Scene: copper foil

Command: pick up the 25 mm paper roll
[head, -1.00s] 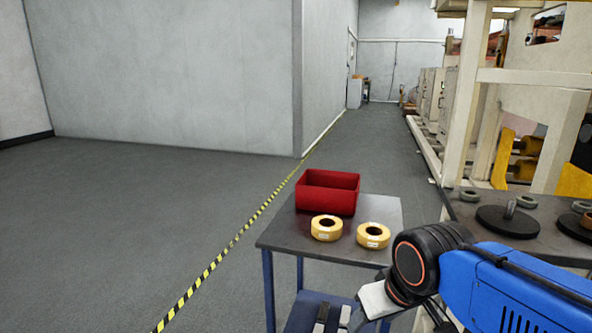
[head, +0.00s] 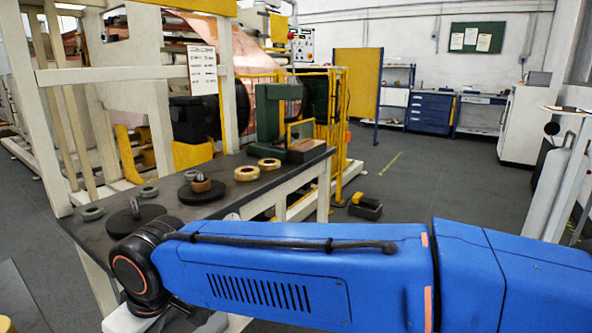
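Two tan rolls lie flat on the dark workbench (head: 105,236). The nearer roll (head: 247,173) is beside a dark disc with a brown ring on it, and the farther roll (head: 269,163) is near the green machine. No size marking is readable on either, so I cannot tell whether one is the 25 mm paper roll. The labelled rolls on the cart in the earlier view are not clearly in view now. My blue arm crosses the lower picture, with its black wrist joint at the bench's near left. My gripper's fingertips are not visible.
Dark discs (head: 136,219) and grey rings (head: 92,213) stand on the bench. A green machine (head: 270,118) is at its far end. A pale frame (head: 60,130) rises behind. A yellow piece (head: 14,312) is cut off at lower left. Open floor (head: 425,185) lies to the right.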

